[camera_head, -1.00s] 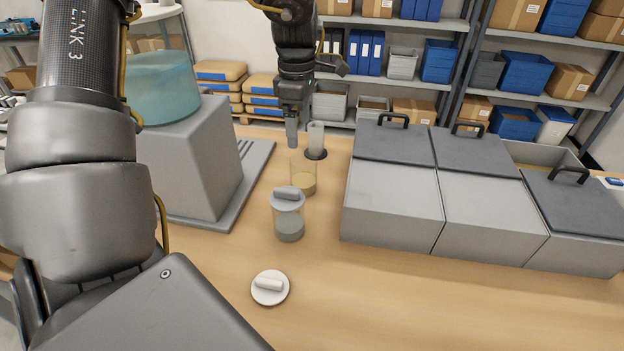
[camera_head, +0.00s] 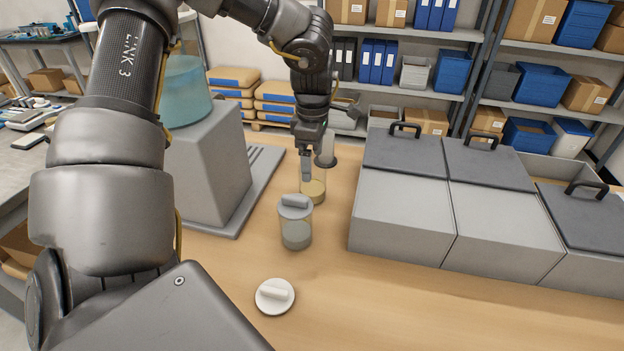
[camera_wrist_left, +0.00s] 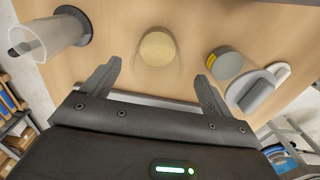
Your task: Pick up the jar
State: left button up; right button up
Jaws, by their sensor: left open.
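An open clear jar (camera_head: 315,191) with tan contents stands upright on the table, behind a lidded jar. My left gripper (camera_head: 307,174) points down at it, its fingertip overlapping the jar's upper part in the head view. In the left wrist view the tan jar (camera_wrist_left: 157,48) appears between and beyond the two spread fingers of my open left gripper (camera_wrist_left: 158,72). Nothing is held; I cannot tell whether a finger touches the jar. The lidded jar (camera_head: 296,234), with grey contents, stands closer. A loose white lid (camera_head: 275,296) lies in front. My right gripper is not in view.
A clear cylinder (camera_head: 327,148) on a dark base stands close behind the tan jar. Grey lidded bins (camera_head: 402,218) fill the right side. A grey block (camera_head: 205,170) on a slab stands left.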

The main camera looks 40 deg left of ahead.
aim_at(313, 170)
pick_arm(q)
jog(key=f, duration=0.4)
jog(key=shift+w+a+f+p, duration=0.2)
jog(key=shift+p, duration=0.2)
jog(key=c, duration=1.3)
notch_tip(313, 170, up, 10)
jog(key=shift+r+b, duration=0.1)
jog(key=shift+b, duration=0.4)
